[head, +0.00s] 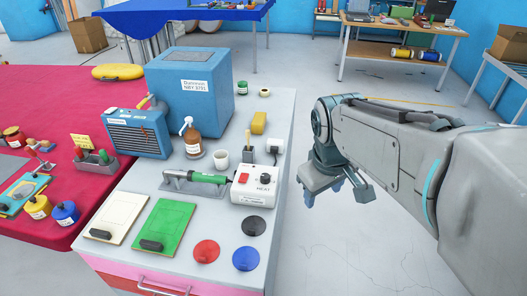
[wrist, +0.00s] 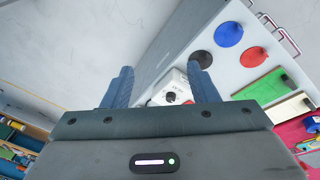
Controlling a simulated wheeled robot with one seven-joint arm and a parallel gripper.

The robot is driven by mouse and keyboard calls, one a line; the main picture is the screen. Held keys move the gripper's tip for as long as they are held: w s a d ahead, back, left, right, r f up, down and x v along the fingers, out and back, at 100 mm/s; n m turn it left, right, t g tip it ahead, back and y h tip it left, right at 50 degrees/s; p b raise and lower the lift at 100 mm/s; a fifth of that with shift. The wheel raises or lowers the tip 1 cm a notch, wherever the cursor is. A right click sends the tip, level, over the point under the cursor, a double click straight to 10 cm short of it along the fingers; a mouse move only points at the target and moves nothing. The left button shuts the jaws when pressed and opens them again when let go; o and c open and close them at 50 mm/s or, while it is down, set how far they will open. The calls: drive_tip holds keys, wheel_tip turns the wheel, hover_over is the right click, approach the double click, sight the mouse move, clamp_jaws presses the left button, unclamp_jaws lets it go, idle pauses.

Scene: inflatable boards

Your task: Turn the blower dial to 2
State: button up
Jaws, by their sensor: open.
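The blower's white control box (head: 252,195) sits near the right edge of the grey-topped bench, with a red switch (head: 243,178) and a black dial (head: 265,180) above the word HEAT. The dial's setting is too small to read. A green-handled blower tool (head: 207,178) lies in a stand to the box's left. My gripper (head: 325,192) is open and empty, off the bench's right side, apart from the box. In the wrist view, the box with its dial (wrist: 171,97) shows between the fingers, partly hidden by the gripper body.
A white cup (head: 221,158), a brown spray bottle (head: 193,140) and a plug socket block (head: 275,147) stand behind the box. Black (head: 254,226), blue (head: 246,258) and red (head: 206,251) discs lie in front. Floor right of the bench is clear.

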drive_tip(key=w+a+n+g, duration=0.1)
drive_tip(key=w+a+n, duration=0.4)
drive_tip(key=w+n, duration=0.6)
drive_tip(key=n+g+p, duration=0.1)
drive_tip(key=n, duration=0.7)
hover_over(265, 176)
wheel_tip(265, 176, down, 8)
drive_tip(key=shift+y, duration=0.4)
wheel_tip(265, 176, down, 13)
drive_tip(key=shift+r+p, duration=0.1)
drive_tip(key=shift+p, duration=1)
drive_tip(key=c, duration=1)
